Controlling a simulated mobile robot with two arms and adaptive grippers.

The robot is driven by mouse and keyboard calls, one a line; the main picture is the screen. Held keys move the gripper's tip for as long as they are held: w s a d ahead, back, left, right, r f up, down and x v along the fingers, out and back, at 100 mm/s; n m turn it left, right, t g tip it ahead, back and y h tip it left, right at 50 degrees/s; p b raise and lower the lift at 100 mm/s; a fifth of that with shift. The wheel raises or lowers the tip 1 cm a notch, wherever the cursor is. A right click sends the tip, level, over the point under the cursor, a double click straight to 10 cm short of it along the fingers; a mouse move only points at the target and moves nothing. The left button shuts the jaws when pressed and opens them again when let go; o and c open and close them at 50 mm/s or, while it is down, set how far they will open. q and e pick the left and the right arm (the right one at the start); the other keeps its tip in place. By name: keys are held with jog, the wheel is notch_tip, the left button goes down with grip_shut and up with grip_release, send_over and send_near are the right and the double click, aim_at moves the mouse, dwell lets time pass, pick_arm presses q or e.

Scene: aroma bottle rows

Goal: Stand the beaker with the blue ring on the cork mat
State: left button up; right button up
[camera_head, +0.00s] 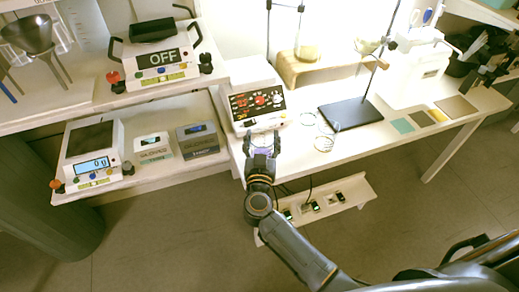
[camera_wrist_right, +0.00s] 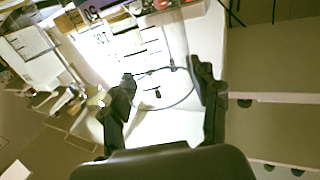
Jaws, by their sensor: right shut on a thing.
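My right gripper (camera_head: 262,144) is shut on a clear beaker at the front edge of the white table, in front of the hotplate-like device. In the right wrist view the beaker (camera_wrist_right: 163,100) is between the two fingers (camera_wrist_right: 162,84), with a thin blue-grey ring around it. In the head view only a bluish patch of it shows at the gripper. Flat mats lie at the table's right: a brown one (camera_head: 421,118) and a larger tan one (camera_head: 456,107). Which of them is cork I cannot tell for sure. My left gripper is not in view.
Clear glassware (camera_head: 324,143) stands on the table right of my gripper. A stand with a black base (camera_head: 350,114) is between it and the mats. A teal mat (camera_head: 402,125) and a yellow mat (camera_head: 437,115) lie beside the others. A low shelf (camera_head: 330,205) is below.

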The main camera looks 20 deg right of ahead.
aim_at(260, 143)
jog(key=shift+w+f, duration=0.65)
jog(key=shift+f, duration=0.1)
jog(key=f, duration=0.1)
jog(key=f+b, duration=0.1)
jog(key=f, duration=0.1)
jog(key=shift+w, duration=0.3)
jog(key=shift+f+b, duration=0.3)
jog(key=shift+f, duration=0.1)
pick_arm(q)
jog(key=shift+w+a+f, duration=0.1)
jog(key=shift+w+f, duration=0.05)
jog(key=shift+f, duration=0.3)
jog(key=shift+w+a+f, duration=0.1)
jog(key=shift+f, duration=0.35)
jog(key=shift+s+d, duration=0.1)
pick_arm(e)
jog(key=shift+a, duration=0.1)
jog(key=o, duration=1.6)
jog(key=shift+f, duration=0.1)
jog(key=shift+o, duration=0.2)
